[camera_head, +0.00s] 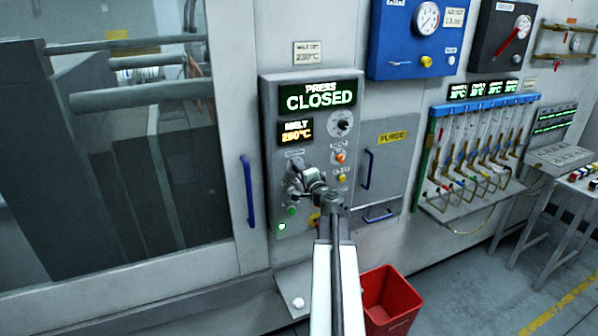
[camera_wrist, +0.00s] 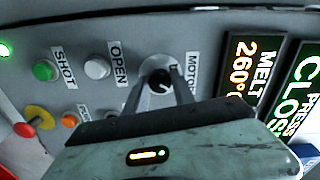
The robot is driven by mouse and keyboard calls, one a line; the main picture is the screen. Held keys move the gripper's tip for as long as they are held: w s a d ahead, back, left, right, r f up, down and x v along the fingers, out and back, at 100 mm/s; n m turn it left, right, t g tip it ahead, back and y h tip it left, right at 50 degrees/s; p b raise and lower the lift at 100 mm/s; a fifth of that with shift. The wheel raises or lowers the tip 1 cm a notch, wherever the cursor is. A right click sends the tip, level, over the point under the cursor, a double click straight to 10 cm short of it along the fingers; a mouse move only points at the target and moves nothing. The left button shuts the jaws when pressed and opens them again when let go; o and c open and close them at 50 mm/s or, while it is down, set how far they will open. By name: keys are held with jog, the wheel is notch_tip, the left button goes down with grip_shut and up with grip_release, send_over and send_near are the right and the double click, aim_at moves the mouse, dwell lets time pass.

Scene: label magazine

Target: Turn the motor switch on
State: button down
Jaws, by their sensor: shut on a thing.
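The motor switch is a black rotary knob (camera_wrist: 161,82) on a pale round plate, beside the MOTOR label (camera_wrist: 192,72) in the wrist view. My gripper (camera_wrist: 166,84) has its two fingers closed on either side of this knob, and it grips it. In the head view my gripper (camera_head: 298,180) reaches the left side of the grey control panel (camera_head: 267,130) and hides the knob. I cannot clearly tell which way the knob points.
The panel shows PRESS CLOSED (camera_head: 320,96) and MELT 260°C (camera_head: 296,131). The OPEN button (camera_wrist: 97,66) and green SHOT button (camera_wrist: 44,70) sit near the knob. Another black knob (camera_head: 342,124) is at upper right. A red bin (camera_head: 390,300) stands on the floor below.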

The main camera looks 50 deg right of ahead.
dwell(0.4)
jog(key=c, duration=1.1)
grip_release()
jog(key=shift+o, duration=0.2)
jog(key=shift+s, duration=0.1)
jog(key=v, duration=0.7)
jog(key=shift+s, duration=0.35)
jog(key=shift+a, duration=0.2)
